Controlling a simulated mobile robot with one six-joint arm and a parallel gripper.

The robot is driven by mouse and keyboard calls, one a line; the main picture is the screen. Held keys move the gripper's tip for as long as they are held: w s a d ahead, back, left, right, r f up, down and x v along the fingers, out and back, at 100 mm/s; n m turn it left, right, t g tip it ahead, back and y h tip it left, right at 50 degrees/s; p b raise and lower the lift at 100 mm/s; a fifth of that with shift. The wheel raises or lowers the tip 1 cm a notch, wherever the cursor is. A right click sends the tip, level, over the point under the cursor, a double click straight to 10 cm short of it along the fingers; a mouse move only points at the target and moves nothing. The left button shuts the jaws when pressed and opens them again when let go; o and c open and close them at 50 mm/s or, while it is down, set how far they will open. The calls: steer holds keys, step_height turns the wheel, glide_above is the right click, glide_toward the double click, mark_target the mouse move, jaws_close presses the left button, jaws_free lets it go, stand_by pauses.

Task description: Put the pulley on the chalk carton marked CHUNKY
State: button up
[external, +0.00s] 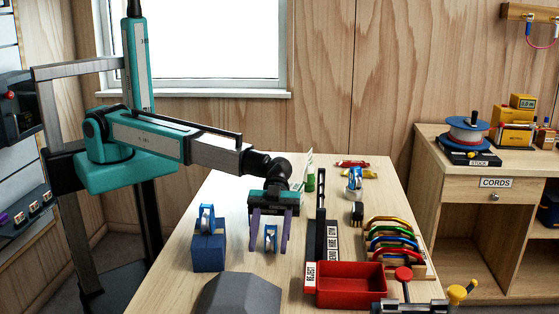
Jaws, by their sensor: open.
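My gripper (270,246) is open over the wooden table, its two purple fingers pointing down. A small blue and silver piece (270,238), which looks like a pulley, shows between the fingers; I cannot tell whether they touch it. A similar blue and silver piece (354,180) is farther back on the table. A blue box (208,252) stands left of my gripper, with a blue and silver piece (207,218) at its top. I can read no CHUNKY marking on any carton, so I cannot tell which is the chalk carton.
A red tray (350,292) marked REJECT is at the front, beside a dark labelled strip (332,240). A grey faceted block (238,296) is at the near edge. A cabinet (490,215) stands beyond the table.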

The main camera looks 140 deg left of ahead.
stand_by(0.3)
jaws_close()
steer(key=shift+r, duration=0.1)
step_height(320, 180, up, 10)
steer(key=b, duration=0.3)
stand_by(0.7)
stand_by(0.5)
